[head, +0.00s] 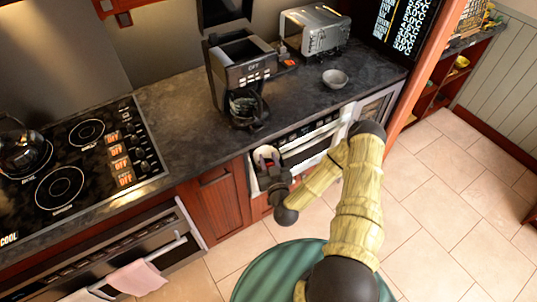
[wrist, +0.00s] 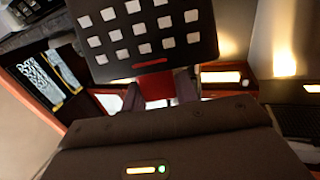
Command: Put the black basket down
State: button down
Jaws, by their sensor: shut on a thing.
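In the wrist view, a dark panel with rows of pale square openings (wrist: 150,35) fills the top middle; it looks like the black basket. A red piece (wrist: 156,88) below it sits between the fingers of my gripper (wrist: 158,92), which is shut on it. In the head view my gripper (head: 268,160) is low in front of the counter, beside the built-in microwave drawer (head: 312,145). The basket cannot be clearly made out there. I cannot tell whether it touches anything below.
A coffee machine (head: 240,72), a small toaster oven (head: 316,30) and a grey bowl (head: 335,78) stand on the dark counter (head: 185,112). A stove (head: 75,160) is at the left. The tiled floor (head: 455,195) at the right is clear.

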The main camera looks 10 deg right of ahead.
jog(key=shift+d+r, duration=0.2)
notch_tip(320, 180, down, 3)
jog(key=b, duration=0.3)
jog(key=shift+w+a+f+b, duration=0.1)
jog(key=shift+w+f+b, duration=0.1)
jog(key=shift+b, duration=0.15)
jog(key=shift+s, duration=0.1)
jog(key=shift+r, duration=0.1)
